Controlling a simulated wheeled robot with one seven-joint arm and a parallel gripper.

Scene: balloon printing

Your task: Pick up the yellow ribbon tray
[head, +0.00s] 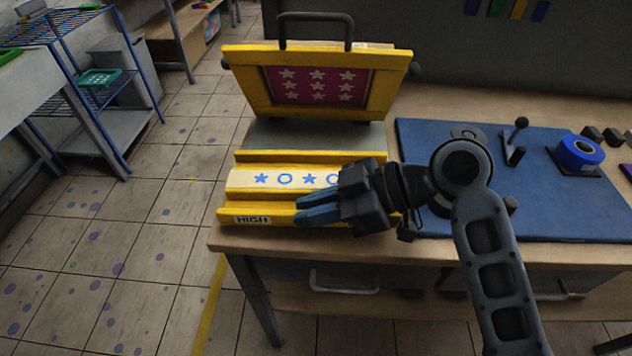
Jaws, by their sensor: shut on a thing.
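The yellow ribbon tray (243,191) lies at the left end of the workbench, under the raised press lid. A cream strip (273,179) with blue stars and circles runs along it, between yellow ridges. My gripper (302,209) reaches in from the right, with its blue fingers at the tray's front side. It is shut on the tray, though the exact contact is hard to see. My gripper and wrist hide the right part of the tray and strip.
The yellow press lid (246,85) stands open behind, with a maroon starred panel and a dark handle. A front label (252,219) reads HIGH. Floor is clear left.

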